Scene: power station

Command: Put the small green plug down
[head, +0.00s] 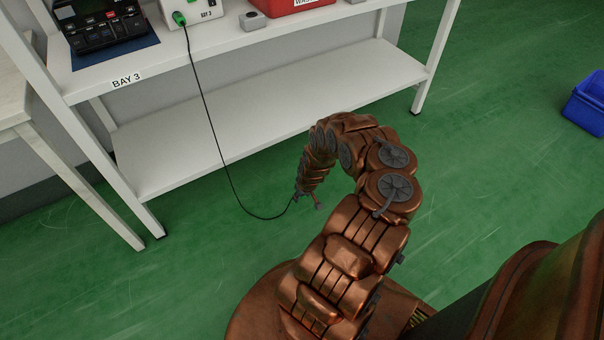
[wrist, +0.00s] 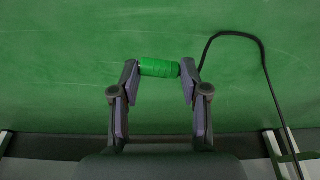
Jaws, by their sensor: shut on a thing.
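The small green plug (wrist: 159,68) is held between the two fingertips of my gripper (wrist: 160,72) in the wrist view. It lies crosswise between the fingers, with the green floor behind it. A black cable (wrist: 258,60) loops beside it on the right. In the head view my gripper (head: 309,199) is low, in front of the bench and over the floor. The plug itself cannot be made out there. The black cable (head: 214,137) runs from a green connector (head: 179,19) on a white box down to my gripper.
The white bench (head: 290,35) marked BAY 3 has a lower shelf (head: 270,110) that is bare. On its top are a black device (head: 105,28), the white box (head: 200,10), a small grey box (head: 252,20) and a red bin (head: 295,5). A blue crate (head: 588,103) stands on the floor at right.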

